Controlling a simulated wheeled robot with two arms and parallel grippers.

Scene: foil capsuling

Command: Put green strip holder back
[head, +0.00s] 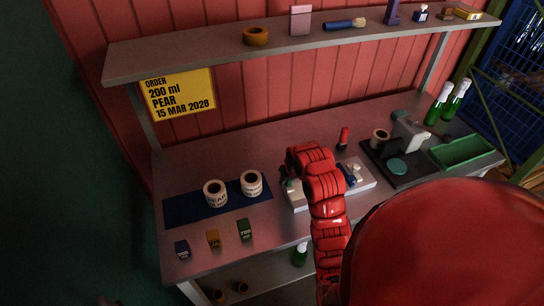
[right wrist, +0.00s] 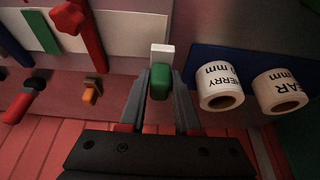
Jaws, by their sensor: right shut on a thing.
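My right gripper (right wrist: 160,105) is shut on a small green piece with a pale block at its far end, which I take for the green strip holder (right wrist: 160,82). The piece sits between the two fingers. In the head view my right gripper (head: 289,184) is at the left end of a pale fixture (head: 298,200), mostly hidden by my red arm. My left gripper is not in view.
Two white label rolls (head: 215,193) (head: 251,183) stand on a blue mat (head: 185,207). Blue, yellow and green blocks (head: 244,229) stand near the bench's front edge. A dark-based machine (head: 398,168) and green tray (head: 463,151) are at right.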

